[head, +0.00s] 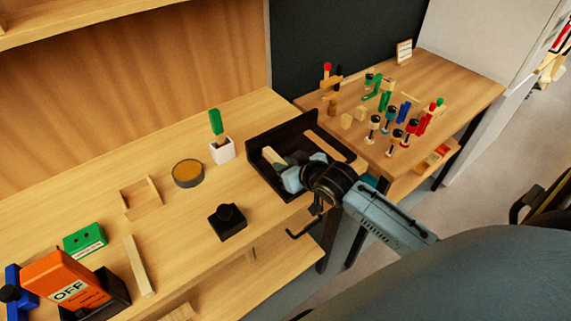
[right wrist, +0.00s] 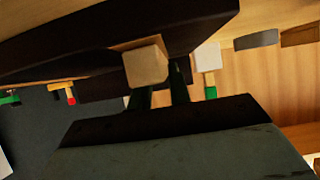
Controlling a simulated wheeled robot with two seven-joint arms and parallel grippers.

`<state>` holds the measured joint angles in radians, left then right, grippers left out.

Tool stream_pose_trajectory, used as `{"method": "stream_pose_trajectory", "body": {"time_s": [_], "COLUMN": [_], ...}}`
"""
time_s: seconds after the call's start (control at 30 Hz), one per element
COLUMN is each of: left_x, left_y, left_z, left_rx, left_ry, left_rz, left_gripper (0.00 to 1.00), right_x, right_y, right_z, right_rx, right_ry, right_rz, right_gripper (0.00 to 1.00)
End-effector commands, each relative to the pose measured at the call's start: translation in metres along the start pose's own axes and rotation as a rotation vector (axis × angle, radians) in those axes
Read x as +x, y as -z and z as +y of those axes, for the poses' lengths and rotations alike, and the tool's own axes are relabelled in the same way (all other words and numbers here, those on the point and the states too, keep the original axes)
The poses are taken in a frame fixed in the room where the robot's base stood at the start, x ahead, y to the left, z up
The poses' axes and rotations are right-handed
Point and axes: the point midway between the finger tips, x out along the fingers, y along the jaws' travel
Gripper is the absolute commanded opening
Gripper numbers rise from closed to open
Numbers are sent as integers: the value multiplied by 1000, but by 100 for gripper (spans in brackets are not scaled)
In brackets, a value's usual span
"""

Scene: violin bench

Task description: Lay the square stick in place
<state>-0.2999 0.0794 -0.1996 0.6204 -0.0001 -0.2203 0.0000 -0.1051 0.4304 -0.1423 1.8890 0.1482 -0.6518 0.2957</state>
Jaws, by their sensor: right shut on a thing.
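My right gripper (head: 292,177) reaches into the black tray (head: 255,171) on the bench and is shut on a pale square stick (head: 272,157). The stick slants up out of the jaws toward the tray's left part. In the right wrist view, the square end of the stick (right wrist: 146,66) faces the camera by the dark fingers (right wrist: 162,95). Whether the stick touches the tray floor cannot be told. A second wooden stick (head: 326,144) lies along the tray's right side. My left gripper is out of view.
A white cup (head: 222,151) with a green-handled tool, a round tin (head: 188,173) and a black knobbed block (head: 228,221) stand left of the tray. Another pale strip (head: 139,266) lies farther left. Many small clamps crowd the side table (head: 460,88). Bare bench lies between.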

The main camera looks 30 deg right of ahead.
Motion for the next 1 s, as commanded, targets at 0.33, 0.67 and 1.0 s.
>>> {"method": "stream_pose_trajectory", "body": {"time_s": [0.33, 0.67, 1.0], "left_x": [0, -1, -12], "left_y": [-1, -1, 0], "left_z": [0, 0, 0], "left_rx": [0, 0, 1], "left_ry": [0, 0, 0], "left_rz": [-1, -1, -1], "left_gripper": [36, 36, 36], "right_x": [1, -5, -71], "right_y": [-2, 1, 0], "right_z": [0, 0, 0], "right_rx": [0, -1, 0], "right_ry": [0, -1, 0], "right_rz": [0, -1, -3], "right_gripper": [41, 41, 41]}}
